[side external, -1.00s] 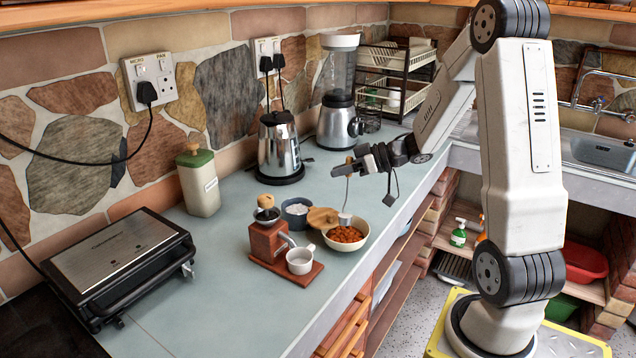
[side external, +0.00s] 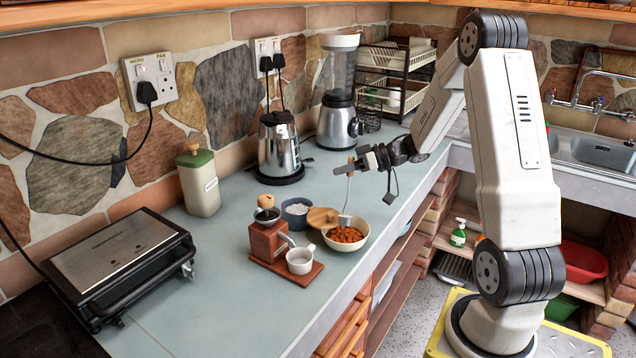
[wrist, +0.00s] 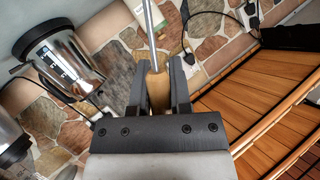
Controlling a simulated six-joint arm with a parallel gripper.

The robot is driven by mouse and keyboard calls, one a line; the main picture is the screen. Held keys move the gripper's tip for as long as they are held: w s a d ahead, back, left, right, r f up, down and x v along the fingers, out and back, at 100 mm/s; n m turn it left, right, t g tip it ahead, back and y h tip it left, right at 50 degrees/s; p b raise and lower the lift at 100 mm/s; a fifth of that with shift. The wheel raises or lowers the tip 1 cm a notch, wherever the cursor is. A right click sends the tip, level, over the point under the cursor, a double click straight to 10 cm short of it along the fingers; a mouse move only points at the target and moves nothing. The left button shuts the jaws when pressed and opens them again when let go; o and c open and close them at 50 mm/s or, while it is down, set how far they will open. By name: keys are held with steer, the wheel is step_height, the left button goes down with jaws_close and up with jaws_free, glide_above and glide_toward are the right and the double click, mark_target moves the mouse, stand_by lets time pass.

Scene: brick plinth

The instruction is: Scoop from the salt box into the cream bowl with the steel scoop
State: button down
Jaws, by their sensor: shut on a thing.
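My gripper (side external: 352,167) is shut on the wooden handle of the steel scoop (side external: 348,196), above the counter. In the wrist view my gripper (wrist: 160,78) has its fingers on both sides of the handle, and the scoop's steel shaft (wrist: 150,24) runs up out of frame. The scoop hangs down, its head low over the back of the cream bowl (side external: 363,243); contact cannot be told. The bowl holds orange-red pieces. The salt box (side external: 292,220), a blue-grey round pot with white salt, stands left of the bowl. Its wooden lid (side external: 322,217) appears swung aside. The scoop's contents are unclear.
A wooden grinder (side external: 268,240) and a small white cup (side external: 299,261) stand in front of the salt box. The counter's front edge is close right of the bowl.

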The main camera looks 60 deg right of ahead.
steer(key=shift+w+d+f+m+t+y, duration=0.25)
steer(key=shift+w+d+f+m+y, duration=0.2)
steer(key=shift+d+f+m+y, duration=0.95)
steer(key=shift+w+d+f+m+t+y, duration=0.45)
steer(key=shift+d+f+m, duration=0.6)
steer(key=shift+f+m, duration=1.05)
steer(key=shift+w+d+f+m+t+y, duration=0.1)
steer(key=shift+w+d+f+m+y, duration=0.55)
steer(key=shift+d+f+m, duration=0.85)
steer(key=f+m, duration=0.2)
steer(key=m, duration=0.1)
steer(key=shift+s+a+f+t+y, duration=0.15)
steer(key=shift+a+t+y, duration=0.15)
steer(key=shift+a, duration=0.05)
steer(key=shift+a+r+m+t, duration=0.1)
steer(key=shift+r+m+t, duration=0.3)
steer(key=shift+r+m, duration=0.3)
steer(key=m, duration=0.1)
steer(key=m+t, duration=0.1)
steer(key=m, duration=0.1)
steer(key=shift+s+a, duration=0.2)
steer(key=shift+a, duration=0.2)
steer(key=shift+w+d+n+g, duration=0.15)
steer(key=shift+d+n+g, duration=0.25)
steer(key=shift+n, duration=0.6)
steer(key=shift+d+f+n+g, duration=0.1)
steer(key=shift+f+n+g, duration=0.45)
steer(key=shift+n, duration=0.55)
steer(key=shift+r+n, duration=0.7)
steer(key=shift+n, duration=0.2)
